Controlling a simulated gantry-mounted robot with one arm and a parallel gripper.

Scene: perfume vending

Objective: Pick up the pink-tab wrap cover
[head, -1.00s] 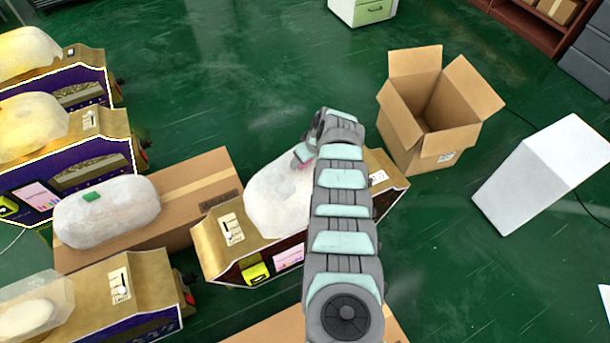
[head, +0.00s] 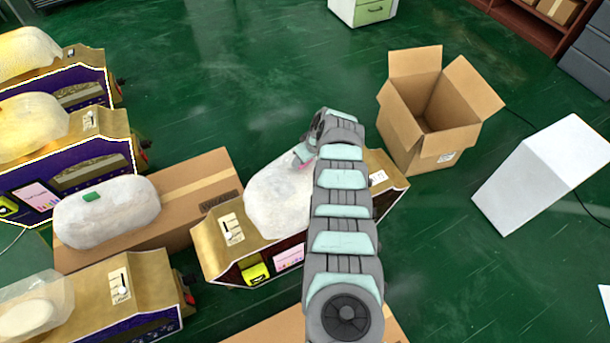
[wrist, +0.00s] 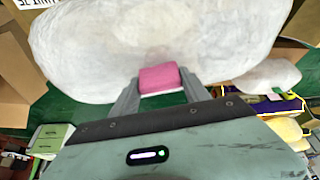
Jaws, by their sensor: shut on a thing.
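The pink-tab wrap cover (head: 268,203) is a whitish, translucent rounded wrap on top of the middle gold-topped machine (head: 214,262) in the head view. My arm hides its right part. In the wrist view the cover (wrist: 150,35) fills the top, with its pink tab (wrist: 160,78) between my two fingers. My gripper (wrist: 158,84) is shut on the pink tab. In the head view my gripper (head: 302,158) is mostly hidden by my arm, with a bit of pink beside it. I cannot tell whether the cover touches the machine.
A green-tab wrap cover (head: 115,212) lies on a closed cardboard box (head: 205,178) to the left. Other wrapped machines (head: 60,170) stand along the left side. An open cardboard box (head: 415,145) and a white slanted block (head: 545,170) stand right. Green floor lies clear behind.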

